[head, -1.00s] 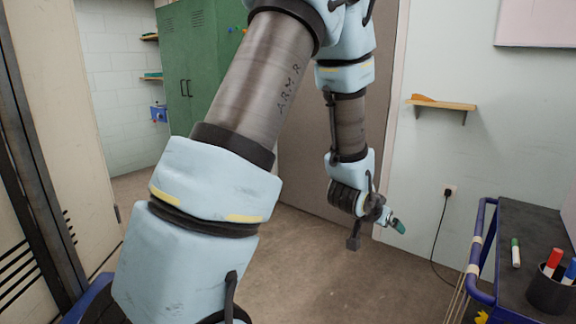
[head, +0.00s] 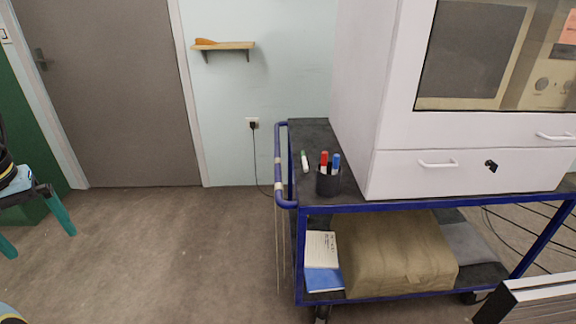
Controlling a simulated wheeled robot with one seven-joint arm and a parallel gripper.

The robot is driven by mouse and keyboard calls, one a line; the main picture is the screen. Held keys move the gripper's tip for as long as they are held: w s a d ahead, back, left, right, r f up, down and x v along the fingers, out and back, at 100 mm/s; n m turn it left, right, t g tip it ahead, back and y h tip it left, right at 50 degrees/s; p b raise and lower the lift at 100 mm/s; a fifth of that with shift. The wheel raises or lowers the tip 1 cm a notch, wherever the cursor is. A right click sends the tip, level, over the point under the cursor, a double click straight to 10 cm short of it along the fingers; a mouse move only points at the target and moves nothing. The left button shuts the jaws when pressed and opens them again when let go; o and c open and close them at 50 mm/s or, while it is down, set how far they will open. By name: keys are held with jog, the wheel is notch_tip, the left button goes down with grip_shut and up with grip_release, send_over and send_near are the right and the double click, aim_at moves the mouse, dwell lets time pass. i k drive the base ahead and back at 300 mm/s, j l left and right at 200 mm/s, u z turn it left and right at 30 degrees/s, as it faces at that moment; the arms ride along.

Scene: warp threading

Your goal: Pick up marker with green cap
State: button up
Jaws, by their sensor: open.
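The marker with a green cap (head: 304,162) lies on the dark top of the blue cart (head: 312,134), left of the cup. It has a white body, and its green end points toward the wall. My gripper (head: 40,243) is at the left edge of the head view, far left of the cart. Its two teal fingers are wide apart with nothing between them. Most of my arm is out of view.
A dark cup (head: 327,183) holding red, blue and black markers stands close to the marker. A white cabinet (head: 352,95) stands on the cart's right. A blue rail (head: 278,165) edges its left. Open floor (head: 170,240) lies left of the cart.

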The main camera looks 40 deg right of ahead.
aim_at(304, 156)
jog(key=k+l+u, duration=0.2)
jog(key=l, duration=0.25)
jog(key=k+l+u, duration=0.2)
jog(key=l, duration=0.25)
jog(key=k+l+u, duration=0.2)
jog(key=l, duration=0.2)
jog(key=k+l, duration=0.05)
